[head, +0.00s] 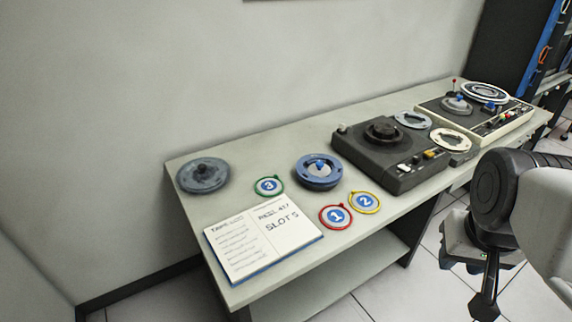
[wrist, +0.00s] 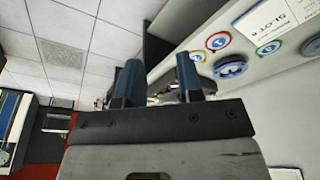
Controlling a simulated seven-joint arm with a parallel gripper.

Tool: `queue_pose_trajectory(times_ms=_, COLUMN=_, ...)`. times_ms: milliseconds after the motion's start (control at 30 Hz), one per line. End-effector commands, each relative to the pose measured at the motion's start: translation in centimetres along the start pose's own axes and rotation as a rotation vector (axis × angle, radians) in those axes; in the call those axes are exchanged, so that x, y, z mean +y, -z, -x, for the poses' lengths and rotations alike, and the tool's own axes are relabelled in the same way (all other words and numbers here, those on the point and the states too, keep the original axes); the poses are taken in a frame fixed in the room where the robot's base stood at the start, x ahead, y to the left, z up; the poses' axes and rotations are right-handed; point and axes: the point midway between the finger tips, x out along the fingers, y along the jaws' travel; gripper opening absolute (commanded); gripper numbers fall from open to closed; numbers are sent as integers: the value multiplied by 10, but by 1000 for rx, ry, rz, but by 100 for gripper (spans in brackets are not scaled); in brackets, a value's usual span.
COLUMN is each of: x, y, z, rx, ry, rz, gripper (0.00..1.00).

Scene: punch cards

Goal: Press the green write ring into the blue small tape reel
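The green write ring (head: 269,185), marked 3, lies flat on the table between the notebook and the blue small tape reel (head: 318,170). The reel lies flat with a light-blue knob at its centre; the ring is apart from it, to its left. In the head view my gripper (head: 484,300) hangs right of the table, far from both.
Red (head: 335,216) and yellow (head: 365,202) rings lie in front of the reel. An open notebook (head: 262,236) lies at front left, a grey-blue reel (head: 203,175) at back left. A dark tape machine (head: 388,160) and a pale one (head: 478,118) stand to the right.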

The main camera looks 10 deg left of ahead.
Motion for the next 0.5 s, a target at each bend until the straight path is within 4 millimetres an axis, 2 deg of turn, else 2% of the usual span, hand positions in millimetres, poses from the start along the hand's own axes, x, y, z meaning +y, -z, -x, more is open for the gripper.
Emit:
queue_pose_trajectory(times_ms=267, x=-7, y=23, z=1, rx=-10, ry=5, rz=-7, gripper=34)
queue_pose_trajectory(times_ms=500, x=-23, y=72, z=1, rx=-29, ry=12, rz=-26, gripper=34)
